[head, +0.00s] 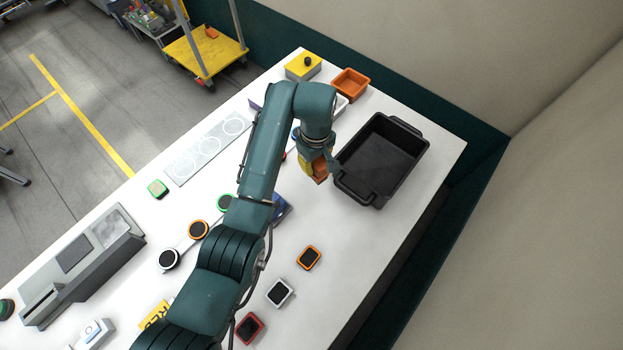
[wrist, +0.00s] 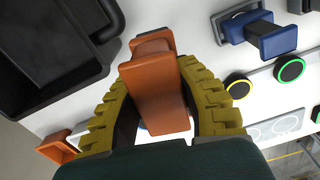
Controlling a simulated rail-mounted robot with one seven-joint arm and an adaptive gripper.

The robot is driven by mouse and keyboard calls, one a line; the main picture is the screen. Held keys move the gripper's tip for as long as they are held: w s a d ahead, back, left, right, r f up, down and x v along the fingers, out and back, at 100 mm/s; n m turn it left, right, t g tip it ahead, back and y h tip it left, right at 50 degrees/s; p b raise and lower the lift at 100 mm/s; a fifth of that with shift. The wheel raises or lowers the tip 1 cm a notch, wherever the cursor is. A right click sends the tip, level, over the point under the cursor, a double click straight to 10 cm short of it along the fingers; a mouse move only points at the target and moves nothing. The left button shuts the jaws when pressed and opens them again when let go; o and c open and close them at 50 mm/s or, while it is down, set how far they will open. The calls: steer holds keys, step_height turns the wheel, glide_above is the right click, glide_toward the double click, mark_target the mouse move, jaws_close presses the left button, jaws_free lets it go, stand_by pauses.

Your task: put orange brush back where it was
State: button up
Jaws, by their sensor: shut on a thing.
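My gripper (head: 313,166) is shut on the orange brush. In the wrist view the orange brush (wrist: 155,88) stands between the yellow fingers (wrist: 158,115), its broad orange face toward the camera. In the head view the brush (head: 320,172) shows just left of the black bin, partly hidden by my gripper; its height above the table cannot be told. A square pad with an orange rim and dark centre (head: 309,257) lies bare on the table, below and apart from my gripper.
The black bin (head: 344,191) is close on the right. A blue brush-like piece (head: 281,208) stands on its pad, also in the wrist view (wrist: 272,38). White (head: 279,293) and red (head: 249,328) pads lie lower. An orange tray (head: 351,83) stands at the back.

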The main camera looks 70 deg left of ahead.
steer(key=s+a+n, duration=0.1)
steer(key=s+a+b, duration=0.1)
steer(key=a, duration=0.1)
steer(key=shift+f+n, duration=0.4)
step_height(320, 180, down, 9)
steer(key=shift+a+f+b, duration=0.1)
steer(key=shift+f+b, duration=0.1)
steer(key=shift+b, duration=0.1)
steer(key=shift+w, duration=0.1)
steer(key=shift+f, duration=0.2)
steer(key=o, duration=0.9)
steer(key=shift+o, duration=0.2)
